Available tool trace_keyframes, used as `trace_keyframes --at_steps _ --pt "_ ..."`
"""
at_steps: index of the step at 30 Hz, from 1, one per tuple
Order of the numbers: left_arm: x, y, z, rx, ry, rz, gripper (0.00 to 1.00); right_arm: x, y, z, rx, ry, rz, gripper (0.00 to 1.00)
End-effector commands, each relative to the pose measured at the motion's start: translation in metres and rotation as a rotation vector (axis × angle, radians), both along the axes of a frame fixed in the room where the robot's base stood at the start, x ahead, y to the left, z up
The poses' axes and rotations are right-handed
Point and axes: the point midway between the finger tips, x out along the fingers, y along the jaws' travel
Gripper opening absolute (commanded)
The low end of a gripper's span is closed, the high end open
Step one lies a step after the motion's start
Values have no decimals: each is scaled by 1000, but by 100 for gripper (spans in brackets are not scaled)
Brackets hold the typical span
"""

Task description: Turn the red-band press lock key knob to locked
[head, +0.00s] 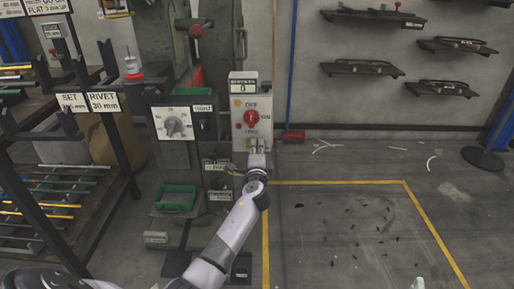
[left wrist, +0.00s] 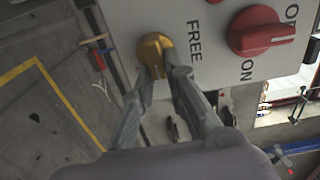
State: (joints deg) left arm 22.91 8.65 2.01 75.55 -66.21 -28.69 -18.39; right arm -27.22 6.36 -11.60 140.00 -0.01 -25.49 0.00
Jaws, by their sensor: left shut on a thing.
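The grey control box (head: 238,107) stands on the press column in the head view. Its red switch knob (head: 251,118) sits between OFF and ON lettering and also shows in the left wrist view (left wrist: 262,29). Below it, the brass lock key knob (left wrist: 153,50) sits by the word FREE in the left wrist view. My left gripper (head: 257,147) reaches up to the box's lower edge, and its fingers (left wrist: 161,82) are shut on the brass knob. In the head view the gripper covers that knob. The knob's exact angle is hard to tell.
A white dial panel (head: 176,123) is left of the box, with a green tray (head: 175,198) below. A dark rack (head: 110,140) stands at left. A blue pole with a red foot (head: 292,135) is right of the box.

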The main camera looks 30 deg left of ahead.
Motion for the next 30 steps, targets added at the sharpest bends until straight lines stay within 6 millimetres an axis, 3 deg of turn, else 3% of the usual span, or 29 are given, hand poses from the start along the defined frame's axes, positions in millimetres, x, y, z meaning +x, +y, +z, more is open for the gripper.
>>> trace_keyframes --at_steps 16,17,18,25,30 --pt "0 0 -1 19 11 -1 0 0 -1 -2 -3 12 -2 69" --pt "0 0 -1 19 11 -1 15 0 -1 -2 -3 12 -2 69" --pt "0 0 -1 19 11 -1 18 0 -1 -2 -3 12 -2 69" --pt "0 0 -1 18 11 -1 33 0 -1 -2 -3 12 -2 69" --pt "0 0 -1 18 11 0 33 0 -1 -2 -3 12 -1 69"
